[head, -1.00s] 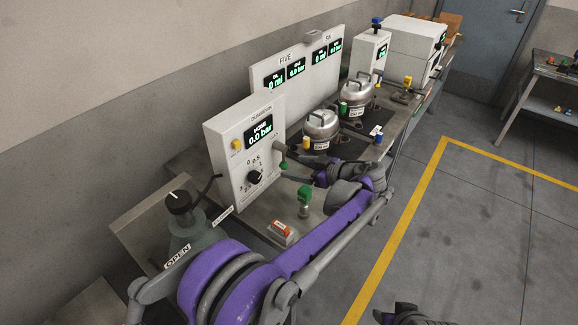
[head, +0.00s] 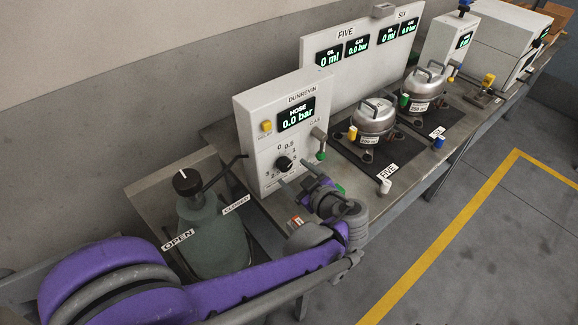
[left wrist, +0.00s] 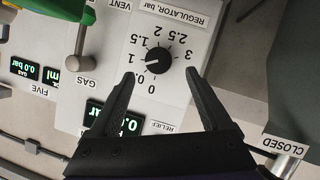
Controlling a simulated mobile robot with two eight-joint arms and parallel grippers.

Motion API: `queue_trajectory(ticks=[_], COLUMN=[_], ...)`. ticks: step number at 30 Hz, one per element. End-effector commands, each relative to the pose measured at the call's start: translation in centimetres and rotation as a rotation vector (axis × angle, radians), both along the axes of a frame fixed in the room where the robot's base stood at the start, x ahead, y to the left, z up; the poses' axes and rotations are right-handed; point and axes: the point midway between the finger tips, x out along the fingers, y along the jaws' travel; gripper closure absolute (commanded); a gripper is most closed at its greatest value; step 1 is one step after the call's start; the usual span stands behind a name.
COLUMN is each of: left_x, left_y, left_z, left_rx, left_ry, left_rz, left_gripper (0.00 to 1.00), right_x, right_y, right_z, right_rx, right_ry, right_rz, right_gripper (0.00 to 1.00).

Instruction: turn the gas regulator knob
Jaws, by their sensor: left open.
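The gas regulator knob (head: 284,164) is a small black dial on the front of the white dispenser panel (head: 262,178), whose display reads HOSE 0.0 bar. My left gripper (head: 294,182) is open in front of the panel, just below and right of the knob in the head view. In the left wrist view the knob (left wrist: 158,60) lies between and slightly beyond the two open fingertips (left wrist: 160,77). The scale around it appears upside down, and the white pointer faces left, near the low numbers. I cannot tell whether a finger touches the panel. My right gripper is out of view.
A grey-green gas cylinder (head: 205,235) with a black top knob (head: 187,181) stands left of the panel, near my left arm. A green-tipped lever (head: 320,146) sits at the panel's right edge.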

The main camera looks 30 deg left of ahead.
Motion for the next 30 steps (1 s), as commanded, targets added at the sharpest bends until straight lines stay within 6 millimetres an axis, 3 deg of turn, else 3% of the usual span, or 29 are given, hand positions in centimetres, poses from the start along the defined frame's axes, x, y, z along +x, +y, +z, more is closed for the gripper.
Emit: queue_trajectory(ticks=[3,9,20,30], left_x=[1.1,2.3,2.6,2.6], left_y=[1.8,3.6,4.0,4.0], left_z=[-0.8,-1.7,-1.9,-1.8], left_rx=[0.001,0.000,0.000,0.001], left_ry=[0.001,0.001,0.001,0.001], left_rz=[0.004,0.002,-0.001,0.000], left_gripper=[0.18,0.18,0.18,0.76], right_x=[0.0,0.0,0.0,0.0], right_y=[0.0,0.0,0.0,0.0], right_z=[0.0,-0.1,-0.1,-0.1], right_rx=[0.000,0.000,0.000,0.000], right_ry=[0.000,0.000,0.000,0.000], right_rz=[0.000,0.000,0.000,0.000], right_gripper=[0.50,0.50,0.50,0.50])
